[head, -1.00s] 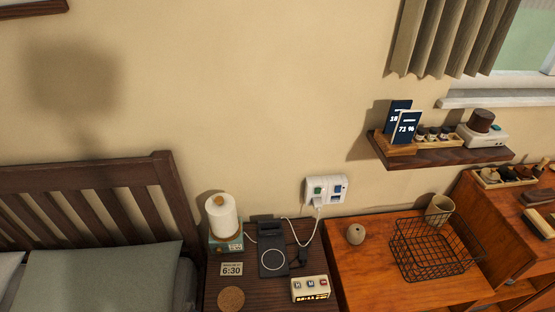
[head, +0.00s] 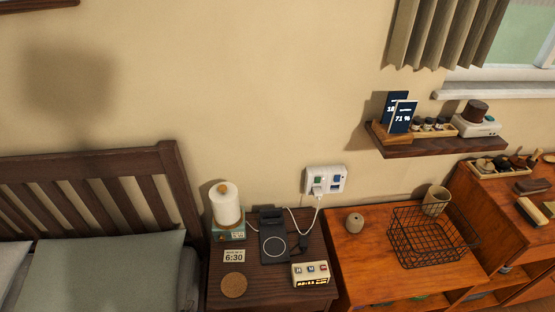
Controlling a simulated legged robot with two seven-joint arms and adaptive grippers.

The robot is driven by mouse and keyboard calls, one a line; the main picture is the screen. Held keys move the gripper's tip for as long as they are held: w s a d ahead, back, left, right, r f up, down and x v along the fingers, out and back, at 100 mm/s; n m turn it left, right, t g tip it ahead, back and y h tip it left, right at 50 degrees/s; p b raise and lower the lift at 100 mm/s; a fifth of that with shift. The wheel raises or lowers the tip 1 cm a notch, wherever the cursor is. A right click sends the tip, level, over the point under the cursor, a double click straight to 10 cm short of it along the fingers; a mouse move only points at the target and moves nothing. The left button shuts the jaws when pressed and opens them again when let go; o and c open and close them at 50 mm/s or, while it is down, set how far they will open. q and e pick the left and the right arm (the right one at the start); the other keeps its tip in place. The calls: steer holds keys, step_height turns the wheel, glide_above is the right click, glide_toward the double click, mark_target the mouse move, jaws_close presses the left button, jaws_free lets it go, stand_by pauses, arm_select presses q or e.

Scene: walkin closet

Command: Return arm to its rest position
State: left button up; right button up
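Neither of my grippers nor any part of my arms shows in the head view. A dark wooden nightstand (head: 255,292) stands at the bottom centre. On it are a white paper roll (head: 226,205), a black charging stand (head: 273,240), a clock reading 6:30 (head: 234,256), a round cork coaster (head: 233,286) and a small cream device with buttons (head: 311,273). A white outlet box (head: 325,180) is on the wall above, with a white cable plugged into it.
A bed with a slatted headboard (head: 90,158) is at left. An orange-brown cabinet (head: 365,270) at right bears a wire basket (head: 425,240), a cup (head: 436,200) and a small round vase (head: 355,222). A dark wall shelf (head: 440,146) juts out above it.

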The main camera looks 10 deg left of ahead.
arm_select(q)
steer(key=s+d+f+n+g, duration=0.4)
steer(key=s+d+n+g, duration=0.2)
steer(key=s+d+g, duration=0.15)
steer(key=s+d+f+n+g, duration=0.4)
steer(key=s+d+n+g, duration=0.2)
steer(key=s, duration=0.3)
steer(key=s+f+p, duration=0.4)
steer(key=f, duration=0.7)
steer(key=shift+a+y, duration=0.3)
arm_select(e)
steer(key=s+f, duration=0.4)
steer(key=f, duration=0.6)
steer(key=shift+s+d+f, duration=0.25)
steer(key=shift+d+f, duration=0.05)
steer(key=shift+f, duration=0.05)
arm_select(q)
steer(key=shift+g, duration=0.25)
